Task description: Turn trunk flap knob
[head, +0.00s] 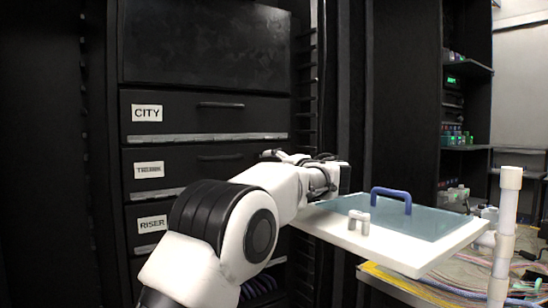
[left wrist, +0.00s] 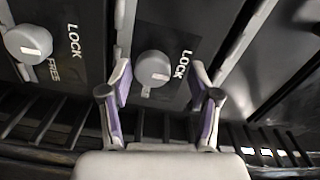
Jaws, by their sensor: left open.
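In the left wrist view a round grey knob (left wrist: 153,70) with a pale mark sits on a dark panel beside a LOCK label. It lies between and a little beyond the two fingertips of my left gripper (left wrist: 160,84), which is open and empty. A second grey knob (left wrist: 27,43), with LOCK and FREE labels, is to the left. Neither view shows which label belongs to the near knob. In the head view my left gripper (head: 270,154) is at the right edge of the black rack, level with the middle flap (head: 205,157); its fingers are small there.
Flaps labelled CITY (head: 147,113) and RISER (head: 152,224) are above and below the middle one. A pale board (head: 400,259) with a blue-handled translucent cover (head: 391,190) is to the right, close to my wrist. Cables (head: 470,270) lie beyond it.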

